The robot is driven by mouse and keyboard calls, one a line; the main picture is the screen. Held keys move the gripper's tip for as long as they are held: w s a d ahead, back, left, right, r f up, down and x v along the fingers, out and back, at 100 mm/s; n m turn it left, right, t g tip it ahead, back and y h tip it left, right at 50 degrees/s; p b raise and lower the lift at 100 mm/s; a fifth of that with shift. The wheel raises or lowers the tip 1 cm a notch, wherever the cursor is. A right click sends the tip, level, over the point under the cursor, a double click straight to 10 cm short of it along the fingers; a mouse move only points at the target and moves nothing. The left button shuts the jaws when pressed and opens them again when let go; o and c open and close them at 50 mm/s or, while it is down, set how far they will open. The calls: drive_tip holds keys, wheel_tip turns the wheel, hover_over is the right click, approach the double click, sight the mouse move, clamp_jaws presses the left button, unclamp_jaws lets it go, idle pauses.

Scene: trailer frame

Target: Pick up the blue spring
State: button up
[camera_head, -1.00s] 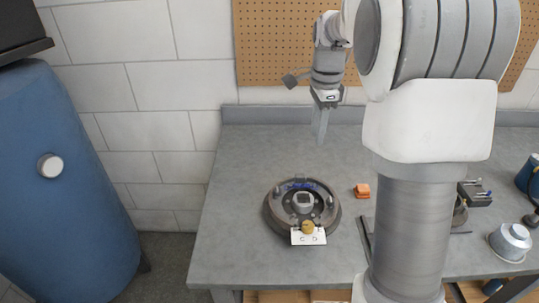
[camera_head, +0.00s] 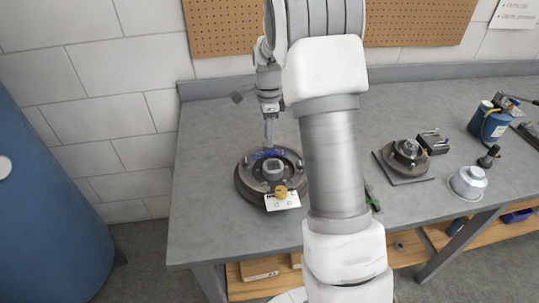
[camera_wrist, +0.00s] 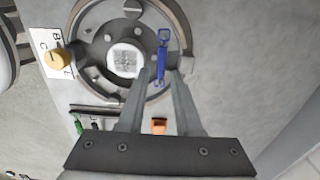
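The blue spring (camera_wrist: 162,58) lies on the round brake drum assembly (camera_wrist: 82,20), beside its centre hub, in the wrist view. In the head view the blue spring (camera_head: 266,154) shows at the back of the drum, just below my fingers. My gripper (camera_wrist: 160,72) is open, with one fingertip on each side of the spring in the picture; I cannot tell whether they touch it. In the head view my gripper (camera_head: 270,143) points down over the back of the drum.
A white card with a brass knob (camera_head: 282,199) sits at the drum's front. An orange block (camera_wrist: 158,126) lies nearby on the grey workbench (camera_head: 205,225). A second hub assembly (camera_head: 405,156), a silver cup (camera_head: 469,182) and a blue canister (camera_head: 489,120) stand to the right. The bench's left side is clear.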

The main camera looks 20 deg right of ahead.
sight(270, 154)
drive_tip(key=shift+w+f, duration=0.15)
drive_tip(key=shift+f, duration=2.6)
drive_tip(key=shift+c, duration=0.3)
clamp_jaws()
